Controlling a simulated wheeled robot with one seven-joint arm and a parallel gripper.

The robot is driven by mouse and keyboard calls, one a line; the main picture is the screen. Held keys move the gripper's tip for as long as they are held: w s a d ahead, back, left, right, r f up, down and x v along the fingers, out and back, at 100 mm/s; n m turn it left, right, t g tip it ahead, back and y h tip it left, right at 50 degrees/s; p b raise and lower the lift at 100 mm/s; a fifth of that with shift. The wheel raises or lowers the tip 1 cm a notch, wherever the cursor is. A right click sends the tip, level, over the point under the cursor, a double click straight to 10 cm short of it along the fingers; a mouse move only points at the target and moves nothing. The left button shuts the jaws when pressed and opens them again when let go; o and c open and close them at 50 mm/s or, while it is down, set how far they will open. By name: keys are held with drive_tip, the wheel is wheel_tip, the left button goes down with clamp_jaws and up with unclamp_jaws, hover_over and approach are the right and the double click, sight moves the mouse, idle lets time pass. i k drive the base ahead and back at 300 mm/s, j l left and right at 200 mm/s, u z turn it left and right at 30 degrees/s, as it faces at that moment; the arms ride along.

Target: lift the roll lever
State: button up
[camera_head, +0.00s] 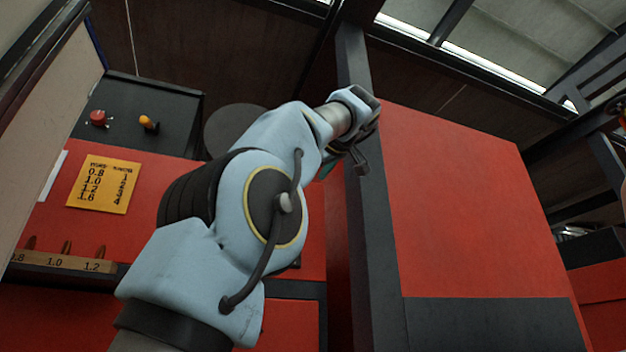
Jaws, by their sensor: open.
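No part in view is marked as the roll lever, and I cannot tell which one it is. A lever with an orange knob (149,123) and a red knob (98,118) sit on the dark panel at the upper left. My gripper (347,160) is at the end of the arm near the picture's middle, in front of a dark upright post. It is small and partly hidden by my own wrist. Its fingers look apart and I see nothing between them. It is well to the right of both knobs, and not touching either.
A dark post (371,240) stands beside a large red panel (455,205) on the right. A yellow label with numbers (104,184) is on the red machine face at left. Below it, a wooden strip (70,262) holds several small pegs. A grey round disc (226,128) shows behind my arm.

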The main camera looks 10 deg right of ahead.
sight(146, 121)
drive_tip(key=k+l, duration=0.75)
drive_tip(key=k, duration=0.1)
